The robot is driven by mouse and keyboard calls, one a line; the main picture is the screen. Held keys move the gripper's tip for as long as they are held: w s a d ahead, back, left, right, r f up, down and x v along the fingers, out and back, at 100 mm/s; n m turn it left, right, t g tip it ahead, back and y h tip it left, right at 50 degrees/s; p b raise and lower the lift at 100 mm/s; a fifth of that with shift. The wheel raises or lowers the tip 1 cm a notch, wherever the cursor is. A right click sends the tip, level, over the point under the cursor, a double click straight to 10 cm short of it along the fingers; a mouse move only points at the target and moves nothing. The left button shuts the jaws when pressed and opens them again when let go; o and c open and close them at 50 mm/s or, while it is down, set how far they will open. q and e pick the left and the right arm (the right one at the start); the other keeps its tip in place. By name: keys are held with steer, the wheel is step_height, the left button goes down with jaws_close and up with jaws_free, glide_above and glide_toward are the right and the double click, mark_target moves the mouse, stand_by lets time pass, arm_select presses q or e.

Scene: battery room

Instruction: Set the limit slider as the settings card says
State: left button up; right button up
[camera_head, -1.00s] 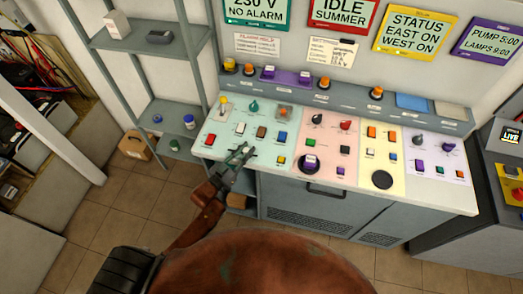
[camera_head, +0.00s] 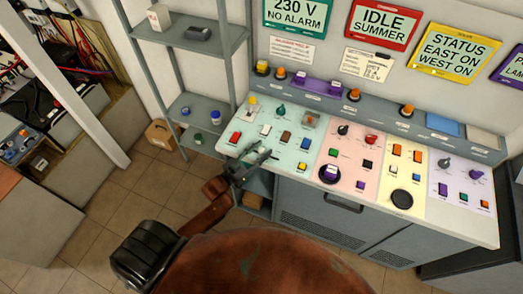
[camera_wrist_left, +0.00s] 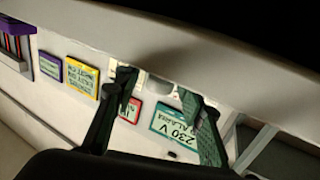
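The control panel (camera_head: 425,210) has coloured sections with buttons and knobs. On its pale green left section a yellow-topped control (camera_head: 252,103) stands at the upper left; I cannot tell whether it is the limit slider. A white card (camera_head: 367,64) hangs under the red sign; it may be the settings card, but its writing is too small to read. My left gripper (camera_head: 267,156) is open and empty at the front left of the panel. In the left wrist view its two fingers (camera_wrist_left: 163,100) are apart, with wall signs behind them. My right gripper is not in view.
Wall signs include the green "230 V NO ALARM" sign (camera_head: 297,14) and the yellow "STATUS" sign (camera_head: 453,54). A grey shelf rack (camera_head: 190,36) stands left of the panel, with a cardboard box (camera_head: 160,134) on the floor. The tiled floor (camera_head: 120,187) is clear.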

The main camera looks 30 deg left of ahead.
arm_select(q)
steer(key=v, duration=1.2)
stand_by(0.3)
steer(key=s+a+f+n+g+y, duration=0.15)
steer(key=s+f, duration=0.25)
steer(key=f, duration=0.8)
steer(key=s+a+f+g+y, duration=0.1)
steer(key=s+a+f+g, duration=0.2)
steer(key=f, duration=0.8)
steer(key=s+a+f+g+y, duration=0.2)
steer(key=s+f+g, duration=0.15)
steer(key=f, duration=0.85)
steer(key=s+d+f+g, duration=0.4)
steer(key=s+f, duration=0.6)
steer(key=s, duration=0.4)
steer(key=s+d+f+g+b, duration=0.1)
steer(key=s+d+f+g, duration=0.2)
steer(key=s+f, duration=0.8)
steer(key=s+g, duration=0.1)
steer(key=s, duration=0.3)
steer(key=shift+s+d, duration=0.2)
steer(key=shift+d, duration=0.2)
steer(key=shift+f, duration=0.1)
